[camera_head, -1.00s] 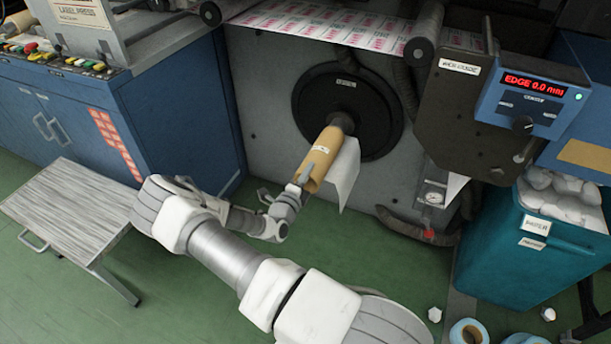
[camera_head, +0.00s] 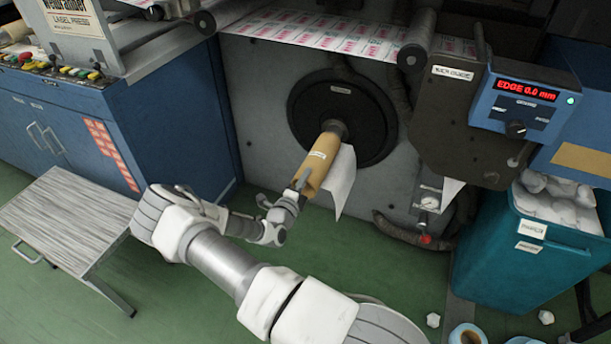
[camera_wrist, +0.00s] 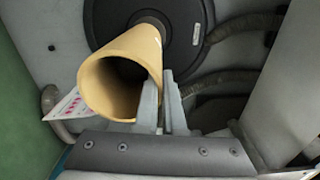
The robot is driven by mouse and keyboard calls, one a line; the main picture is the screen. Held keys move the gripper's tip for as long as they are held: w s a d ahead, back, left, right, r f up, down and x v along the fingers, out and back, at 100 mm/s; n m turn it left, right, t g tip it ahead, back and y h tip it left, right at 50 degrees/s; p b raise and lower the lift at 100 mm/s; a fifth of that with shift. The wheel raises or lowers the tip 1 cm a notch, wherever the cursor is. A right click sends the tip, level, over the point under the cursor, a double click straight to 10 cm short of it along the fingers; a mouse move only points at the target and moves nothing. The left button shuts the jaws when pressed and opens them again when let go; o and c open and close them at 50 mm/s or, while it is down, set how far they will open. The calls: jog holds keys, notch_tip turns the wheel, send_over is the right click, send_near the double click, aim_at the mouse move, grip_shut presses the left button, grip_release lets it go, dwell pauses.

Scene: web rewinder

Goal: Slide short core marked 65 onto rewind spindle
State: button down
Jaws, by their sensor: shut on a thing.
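The short core (camera_head: 318,163) is a tan cardboard tube with a small white label, its mark too small to read. My gripper (camera_head: 299,184) is shut on its near end. In the wrist view, the core (camera_wrist: 125,75) shows its open end, and my gripper (camera_wrist: 160,105) has the fingers at the right side of its wall. The rewind spindle (camera_head: 336,127) sticks out of the black round flange (camera_head: 343,98).
A loose white web end (camera_head: 343,180) hangs beside the core. A grey side table (camera_head: 65,215) stands at left. A teal waste bin (camera_head: 520,250) stands at right, with tape rolls (camera_head: 467,335) on the floor near it. A hose (camera_head: 400,228) runs below the flange.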

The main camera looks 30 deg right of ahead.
jog(key=c, duration=0.9)
grip_release()
jog(key=shift+c, duration=0.2)
jog(key=shift+s+a, duration=0.1)
jog(key=p+v, duration=0.3)
jog(key=v, duration=0.9)
jog(key=shift+s+a+p, duration=0.3)
